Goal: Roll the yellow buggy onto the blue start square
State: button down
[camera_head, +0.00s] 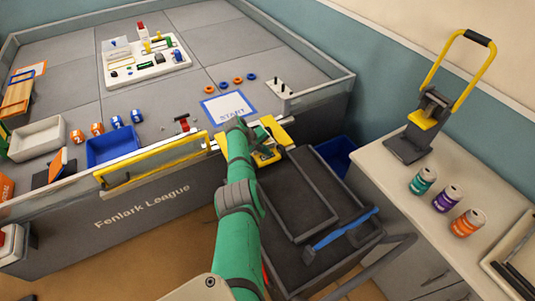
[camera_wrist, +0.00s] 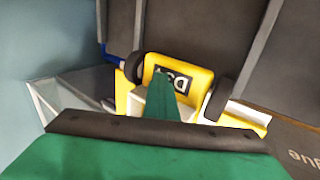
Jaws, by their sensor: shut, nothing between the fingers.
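The yellow buggy (camera_wrist: 198,76) has dark wheels on both sides and a dark label on its body. It sits on a yellow and white strip (camera_wrist: 252,117) at the grey arena's front wall. In the head view it is partly hidden by my wrist. My gripper (camera_wrist: 166,84) is shut and empty, with its green finger close over the buggy; I cannot tell whether they touch. The start square (camera_head: 228,107) is a white mat with a blue border and the word START. It lies flat and empty on the arena floor, just beyond the wall from the buggy.
A black cart (camera_head: 294,200) with a blue-handled tool stands below the buggy. A yellow-framed panel (camera_head: 150,161) runs along the front wall at left. A blue bin (camera_head: 112,148) and several numbered blocks lie inside the arena. A counter with cans (camera_head: 447,198) is at right.

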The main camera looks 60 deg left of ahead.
jog(key=shift+s+d+f, duration=0.3)
jog(key=shift+s+f, duration=0.2)
jog(key=shift+f, duration=0.25)
jog(key=shift+w+d, duration=0.1)
jog(key=shift+w, duration=0.05)
jog(key=shift+w+d+r, duration=0.1)
jog(key=shift+w+d, duration=0.55)
jog(key=shift+w, duration=0.3)
jog(key=shift+d+r, duration=0.2)
jog(key=shift+r, duration=0.1)
jog(key=shift+s+d+r, duration=0.15)
jog(key=shift+r, duration=0.65)
notch_tip(320, 180, up, 9)
jog(key=shift+r, duration=0.15)
jog(key=shift+s+a, duration=0.1)
jog(key=shift+a, duration=0.1)
